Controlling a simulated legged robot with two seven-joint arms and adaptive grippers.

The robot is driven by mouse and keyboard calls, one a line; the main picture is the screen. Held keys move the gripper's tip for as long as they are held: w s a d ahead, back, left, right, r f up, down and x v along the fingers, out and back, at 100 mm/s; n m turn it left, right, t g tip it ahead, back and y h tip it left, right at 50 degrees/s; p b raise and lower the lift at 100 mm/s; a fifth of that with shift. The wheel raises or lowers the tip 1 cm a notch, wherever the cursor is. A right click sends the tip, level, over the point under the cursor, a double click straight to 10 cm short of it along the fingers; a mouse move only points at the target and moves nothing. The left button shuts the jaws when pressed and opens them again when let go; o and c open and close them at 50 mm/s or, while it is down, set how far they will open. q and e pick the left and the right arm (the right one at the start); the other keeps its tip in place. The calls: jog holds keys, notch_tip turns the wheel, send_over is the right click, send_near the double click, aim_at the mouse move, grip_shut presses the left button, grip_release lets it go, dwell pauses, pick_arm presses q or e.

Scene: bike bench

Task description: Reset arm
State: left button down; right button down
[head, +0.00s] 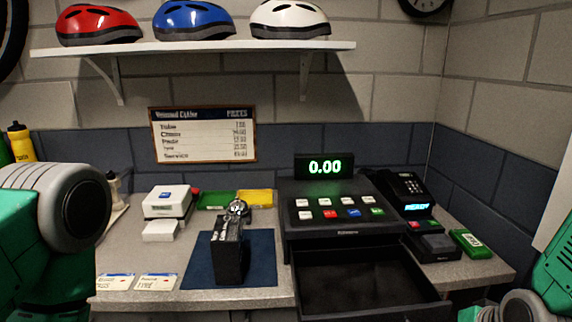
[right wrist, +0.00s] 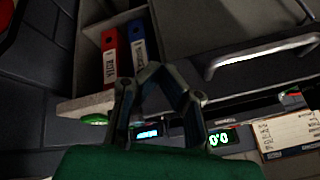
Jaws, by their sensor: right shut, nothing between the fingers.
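My right gripper (right wrist: 152,72) shows in the right wrist view with its fingertips together and nothing between them. In the head view my right arm shows only at the lower right edge, and its fingers cannot be made out there. My left arm enters at the left edge of the head view; its gripper is out of view. The cash register (head: 340,207) stands on the counter with its drawer (head: 365,285) open and dark inside. Its display (head: 325,167) reads 0.00.
A black box-like item with a metal part on top (head: 230,250) stands on a blue mat (head: 262,270). A card terminal (head: 435,246) and green item (head: 471,243) are at right. Red (right wrist: 110,55) and blue binders (right wrist: 139,45) show in the right wrist view.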

jog(key=s+a+f+n+g+b, duration=0.2)
jog(key=s+f+n+g+b, duration=0.3)
jog(key=s+f, duration=1.8)
notch_tip(320, 180, down, 4)
jog(key=b, duration=0.3)
jog(key=shift+s+r+g+h, duration=0.2)
jog(key=shift+r+g+h, duration=0.05)
jog(key=shift+g+h, duration=0.15)
jog(key=shift+w, duration=0.1)
dwell(0.4)
